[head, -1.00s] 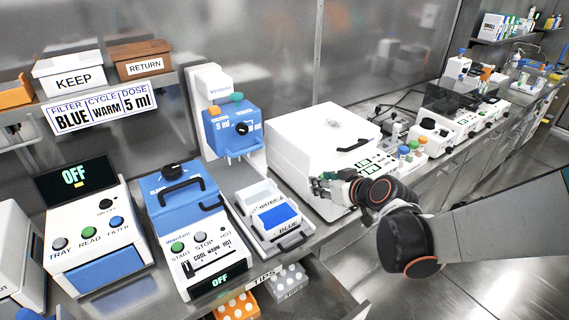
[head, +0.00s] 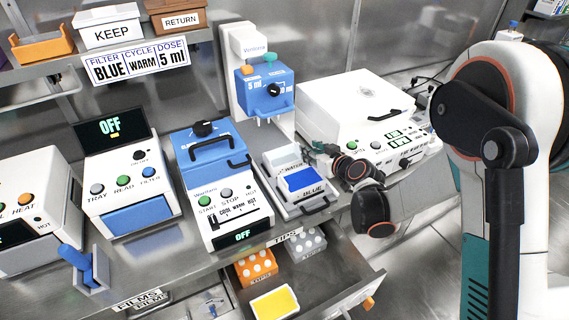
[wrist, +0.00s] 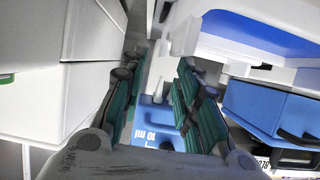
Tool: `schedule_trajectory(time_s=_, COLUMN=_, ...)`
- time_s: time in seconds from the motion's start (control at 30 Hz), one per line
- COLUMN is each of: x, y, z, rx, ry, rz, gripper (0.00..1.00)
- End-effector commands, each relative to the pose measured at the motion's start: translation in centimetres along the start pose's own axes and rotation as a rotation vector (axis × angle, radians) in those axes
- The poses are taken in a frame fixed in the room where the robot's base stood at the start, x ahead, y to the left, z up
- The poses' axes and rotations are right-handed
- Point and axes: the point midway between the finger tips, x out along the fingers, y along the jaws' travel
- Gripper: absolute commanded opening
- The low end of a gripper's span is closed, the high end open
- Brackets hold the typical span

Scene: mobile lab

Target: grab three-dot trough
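A white tray (head: 283,205) on the bench holds a WATER trough (head: 284,163) at the back and a BLUE trough with a blue surface (head: 300,180) in front. I cannot make out three dots on either, so which is the three-dot trough I cannot tell. My gripper (head: 322,149) is close to the right of the WATER trough, partly hidden by my wrist. In the wrist view the gripper's green-padded fingers (wrist: 155,100) are apart with nothing held. A white-walled container with blue inside (wrist: 265,35) shows right of the fingers.
The blue dispenser (head: 263,92) stands behind the tray. A large white machine (head: 352,103) is close on the right. The blue-topped warmer (head: 208,152) is on the left. An open drawer with an orange tip rack (head: 256,264) juts out below the bench front.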

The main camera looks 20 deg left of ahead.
Motion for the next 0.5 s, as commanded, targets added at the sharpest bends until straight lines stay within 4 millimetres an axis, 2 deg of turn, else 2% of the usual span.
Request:
schedule_trajectory(time_s=0.03, x=0.6, y=-0.1, z=0.1, rx=-0.001, ry=0.000, rz=-0.001, gripper=0.29)
schedule_trajectory(time_s=0.33, x=2.4, y=-0.1, z=0.1, rx=0.000, ry=-0.001, rz=-0.001, gripper=0.29)
schedule_trajectory(time_s=0.5, x=4.9, y=-0.3, z=0.0, rx=-0.001, ry=0.000, rz=-0.001, gripper=0.29)
